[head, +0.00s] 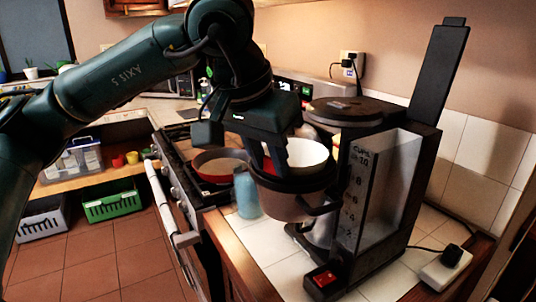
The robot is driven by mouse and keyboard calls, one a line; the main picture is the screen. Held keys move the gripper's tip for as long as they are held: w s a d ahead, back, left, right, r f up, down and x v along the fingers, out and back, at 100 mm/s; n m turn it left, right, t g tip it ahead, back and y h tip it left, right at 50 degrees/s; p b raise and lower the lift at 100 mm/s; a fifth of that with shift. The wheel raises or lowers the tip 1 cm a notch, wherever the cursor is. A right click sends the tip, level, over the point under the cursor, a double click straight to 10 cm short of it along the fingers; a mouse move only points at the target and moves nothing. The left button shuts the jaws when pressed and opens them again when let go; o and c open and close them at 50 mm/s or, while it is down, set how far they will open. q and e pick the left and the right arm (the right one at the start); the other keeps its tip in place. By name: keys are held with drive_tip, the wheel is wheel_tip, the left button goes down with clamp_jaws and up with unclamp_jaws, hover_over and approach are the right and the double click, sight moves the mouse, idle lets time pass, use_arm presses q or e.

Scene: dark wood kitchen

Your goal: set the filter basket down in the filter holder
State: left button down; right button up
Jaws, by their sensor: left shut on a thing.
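The filter basket (308,154) is white and bowl-shaped. My left gripper (268,166) is shut on its near left rim, with the fingers pointing down. The basket is over the mouth of the filter holder (290,203), a dark brown cup with a black handle on the left side of the coffee maker (345,255). The basket's lower part is hidden behind the holder's rim and my fingers, so I cannot tell whether it touches the holder's inside. My right gripper is not in view.
A blue cup (246,193) stands close left of the filter holder. A pan (218,176) sits on the stove behind. The coffee maker's black lid (440,72) stands up at the right. A white power strip (446,270) lies on the tiled counter.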

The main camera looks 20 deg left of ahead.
use_arm(q)
drive_tip(key=shift+f, duration=0.25)
drive_tip(key=c, duration=1.1)
unclamp_jaws()
drive_tip(key=shift+r, duration=0.1)
drive_tip(key=shift+c, duration=0.2)
drive_tip(key=shift+r+p, duration=0.3)
drive_tip(key=shift+r, duration=0.3)
drive_tip(key=v, duration=1.1)
drive_tip(key=shift+s+r, duration=0.2)
